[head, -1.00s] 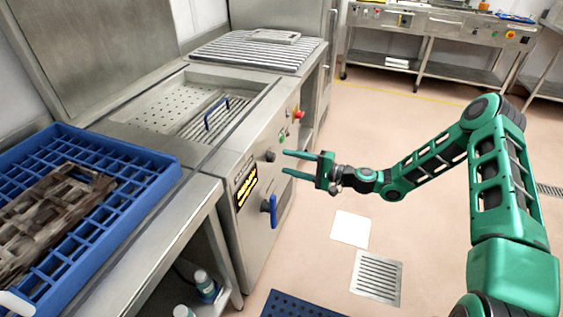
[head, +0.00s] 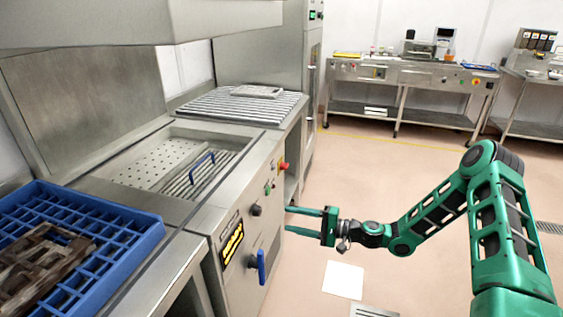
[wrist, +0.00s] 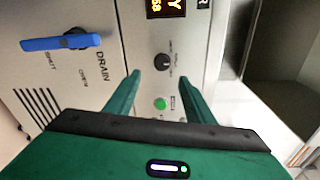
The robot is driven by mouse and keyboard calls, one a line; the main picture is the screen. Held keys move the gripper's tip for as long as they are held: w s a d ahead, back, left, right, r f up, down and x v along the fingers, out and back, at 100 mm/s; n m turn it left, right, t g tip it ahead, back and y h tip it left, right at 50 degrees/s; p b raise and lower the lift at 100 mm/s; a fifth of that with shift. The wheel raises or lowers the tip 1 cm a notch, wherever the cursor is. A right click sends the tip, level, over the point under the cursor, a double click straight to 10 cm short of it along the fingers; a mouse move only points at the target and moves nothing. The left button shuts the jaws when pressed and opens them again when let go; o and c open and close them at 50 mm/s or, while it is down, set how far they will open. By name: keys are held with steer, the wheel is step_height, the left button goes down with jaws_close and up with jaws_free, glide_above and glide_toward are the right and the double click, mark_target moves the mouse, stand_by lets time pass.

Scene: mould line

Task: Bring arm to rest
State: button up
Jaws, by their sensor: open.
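My gripper (head: 305,221) is open and empty in the head view. Its two green fingers point left toward the front panel of the steel sink unit (head: 235,200). In the wrist view my gripper (wrist: 158,88) shows both fingers apart with nothing between them. Behind them are a black knob (wrist: 163,62), a lit green button (wrist: 161,104) and the blue drain handle (wrist: 62,42). My green arm is bent, its elbow raised at the right of the head view.
A blue crate (head: 140,220) holding a dark brown mould piece (head: 40,262) sits at the left. A blue handle (head: 202,160) stands in the sink basin. A steel bench (head: 420,75) stands at the back. Open floor (head: 380,175) lies between.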

steer(key=s+d+r+n+g+h, duration=0.2)
steer(key=s+d+r+h, duration=0.15)
steer(key=s+d, duration=0.4)
steer(key=s+d+r+n+g+h, duration=0.1)
steer(key=s+d+r+g+h, duration=0.15)
steer(key=s+d+h, duration=0.5)
steer(key=s+d+r+n+g+h, duration=0.2)
steer(key=s+d+r, duration=0.25)
steer(key=d, duration=0.45)
steer(key=s+d+r+m+h, duration=0.1)
steer(key=s+d+r, duration=0.2)
steer(key=s, duration=0.4)
steer(key=s+d+r+m, duration=0.2)
steer(key=s+d+r, duration=0.1)
steer(key=s, duration=0.5)
steer(key=s+d+r+m+h, duration=0.1)
steer(key=s+d+r, duration=0.2)
steer(key=s+r, duration=0.2)
steer(key=shift+s+m+h, duration=0.3)
steer(key=shift+s, duration=0.95)
steer(key=shift+d, duration=0.1)
steer(key=c, duration=0.4)
steer(key=shift+d, duration=0.1)
steer(key=shift+c, duration=0.3)
